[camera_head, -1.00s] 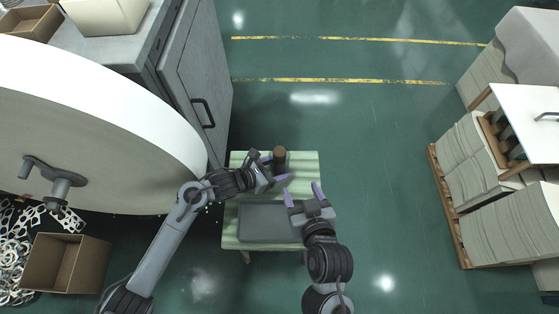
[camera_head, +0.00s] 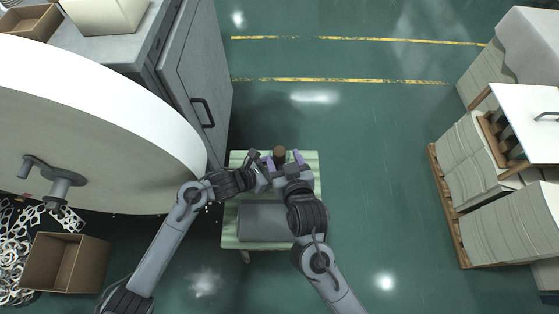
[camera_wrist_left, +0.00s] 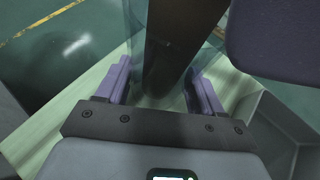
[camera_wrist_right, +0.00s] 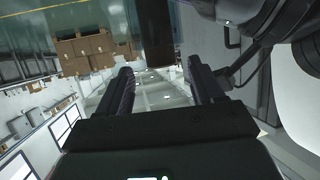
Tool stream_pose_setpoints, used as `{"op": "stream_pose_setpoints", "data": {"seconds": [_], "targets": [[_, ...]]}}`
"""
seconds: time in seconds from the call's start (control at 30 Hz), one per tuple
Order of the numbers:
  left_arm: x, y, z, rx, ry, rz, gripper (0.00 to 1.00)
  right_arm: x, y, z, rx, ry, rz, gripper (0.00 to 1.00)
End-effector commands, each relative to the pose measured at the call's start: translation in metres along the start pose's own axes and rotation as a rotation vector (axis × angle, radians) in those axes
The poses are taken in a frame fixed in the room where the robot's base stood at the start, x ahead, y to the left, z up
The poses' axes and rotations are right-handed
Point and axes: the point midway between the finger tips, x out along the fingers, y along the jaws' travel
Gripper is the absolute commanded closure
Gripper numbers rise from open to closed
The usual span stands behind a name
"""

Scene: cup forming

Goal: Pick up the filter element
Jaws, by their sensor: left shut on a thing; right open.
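The filter element (camera_head: 279,151) is a brown upright cylinder over the far part of the small green table. In the left wrist view its dark body (camera_wrist_left: 172,45) stands between my left fingers, with a clear, glass-like wall (camera_wrist_left: 134,60) around it. My left gripper (camera_wrist_left: 158,82) is shut on this clear container. In the right wrist view the dark cylinder (camera_wrist_right: 155,30) is ahead of the open fingers (camera_wrist_right: 160,85). The left fingertips are mostly hidden in the head view.
The green slatted table (camera_head: 312,190) carries a grey tray (camera_head: 262,222) at its near side. A large white round drum (camera_head: 100,110) and a grey cabinet (camera_head: 195,80) stand at the left. Floor to the right is clear up to stacked sheets (camera_head: 500,220).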

Motion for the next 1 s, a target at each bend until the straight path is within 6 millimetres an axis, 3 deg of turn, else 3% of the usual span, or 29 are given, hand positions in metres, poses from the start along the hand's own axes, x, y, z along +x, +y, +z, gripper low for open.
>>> {"op": "stream_pose_setpoints", "data": {"seconds": [0.23,0.57,1.0], "targets": [[0.000,-0.001,-0.001,-0.001,0.002,-0.001,0.50,0.028,-0.002,-0.001,0.000,0.001,0.001,0.33],[0.000,-0.001,-0.001,-0.001,0.002,-0.001,0.50,0.032,-0.002,-0.001,0.001,0.000,0.000,0.35],[0.000,-0.001,-0.001,0.000,0.002,-0.001,0.50,0.032,-0.002,-0.001,0.001,0.000,0.000,1.00]]}}
